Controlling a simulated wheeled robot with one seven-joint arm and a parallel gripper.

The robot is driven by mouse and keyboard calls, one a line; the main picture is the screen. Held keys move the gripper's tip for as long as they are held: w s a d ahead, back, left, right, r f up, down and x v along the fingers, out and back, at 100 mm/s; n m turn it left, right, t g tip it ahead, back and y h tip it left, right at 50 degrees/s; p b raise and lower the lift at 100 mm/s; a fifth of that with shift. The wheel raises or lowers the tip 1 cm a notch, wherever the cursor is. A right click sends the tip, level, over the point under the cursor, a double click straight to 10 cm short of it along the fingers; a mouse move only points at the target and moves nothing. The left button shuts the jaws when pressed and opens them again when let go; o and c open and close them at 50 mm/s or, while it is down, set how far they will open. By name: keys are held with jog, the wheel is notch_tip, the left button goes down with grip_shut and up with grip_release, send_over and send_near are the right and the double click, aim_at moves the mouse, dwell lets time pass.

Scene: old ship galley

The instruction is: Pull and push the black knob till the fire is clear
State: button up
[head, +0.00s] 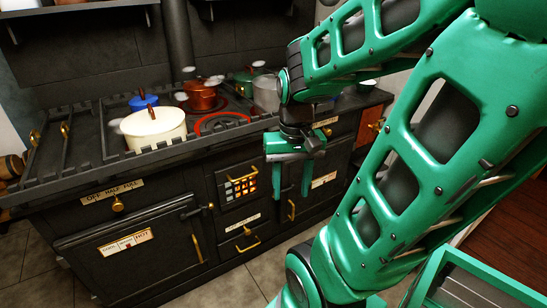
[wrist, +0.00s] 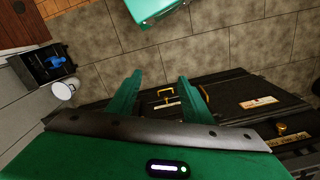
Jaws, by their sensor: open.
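A black range cooker (head: 150,228) stands across the head view. Its fire grate (head: 241,187) glows orange behind bars in the middle of the front, with a brass handle above. My gripper (head: 292,182) points down, open and empty, in front of the cooker and right of the grate. In the wrist view its two green fingers (wrist: 160,82) stand apart with nothing between them; the cooker front (wrist: 225,95) lies beyond.
A cream pot (head: 153,130), a copper pot (head: 202,97) and a blue-lidded pot (head: 143,101) stand on the cooker top behind a rail. A white mug (wrist: 65,89) shows at left in the wrist view. Tiled floor (head: 255,282) is clear before the cooker.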

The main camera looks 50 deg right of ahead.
jog(key=w+d+f+m+t+y, duration=0.35)
jog(key=w+f+m, duration=0.25)
jog(key=w+f, duration=0.45)
jog(key=w+d+f+m+t+y, duration=0.35)
jog(key=w+f+m, duration=0.35)
jog(key=w+f, duration=0.35)
jog(key=w+d+m+t+h, duration=0.2)
jog(key=d+m+t+h, duration=0.9)
jog(key=d+m, duration=0.9)
jog(key=x, duration=1)
jog(key=shift+w+d+f, duration=0.15)
jog(key=shift+f, duration=0.05)
jog(key=shift+c, duration=0.4)
